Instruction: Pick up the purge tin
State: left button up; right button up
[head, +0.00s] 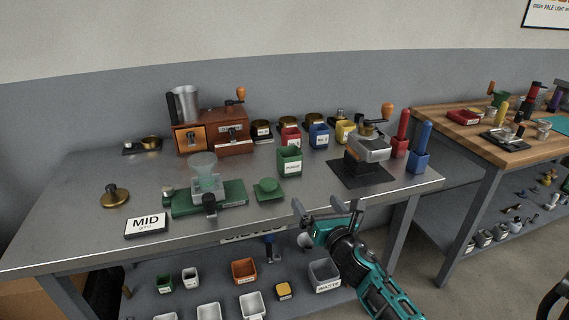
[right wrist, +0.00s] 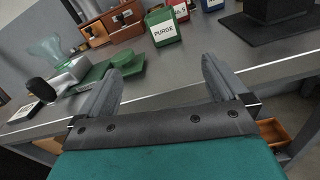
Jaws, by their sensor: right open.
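The purge tin (head: 289,161) is a green, open-topped square tin with a white label. It stands upright on the metal table, right of the green sample roaster base. In the right wrist view the purge tin (right wrist: 163,27) stands beyond the fingers, its label reading PURGE. My right gripper (head: 317,209) is open and empty at the table's front edge, in front of the tin and apart from it. In the right wrist view its two fingers (right wrist: 160,85) are spread wide. My left gripper is not in view.
A green round pad (head: 267,189) lies front left of the tin. A grinder (head: 371,146) on a black mat stands to the right. Red (head: 290,136) and blue (head: 319,136) tins stand behind. Bare tabletop lies between the tin and the front edge.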

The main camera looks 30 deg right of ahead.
aim_at(289, 159)
jog(key=i+l, duration=0.15)
jog(key=i, duration=0.3)
jog(key=i+l, duration=0.3)
jog(key=l, duration=0.2)
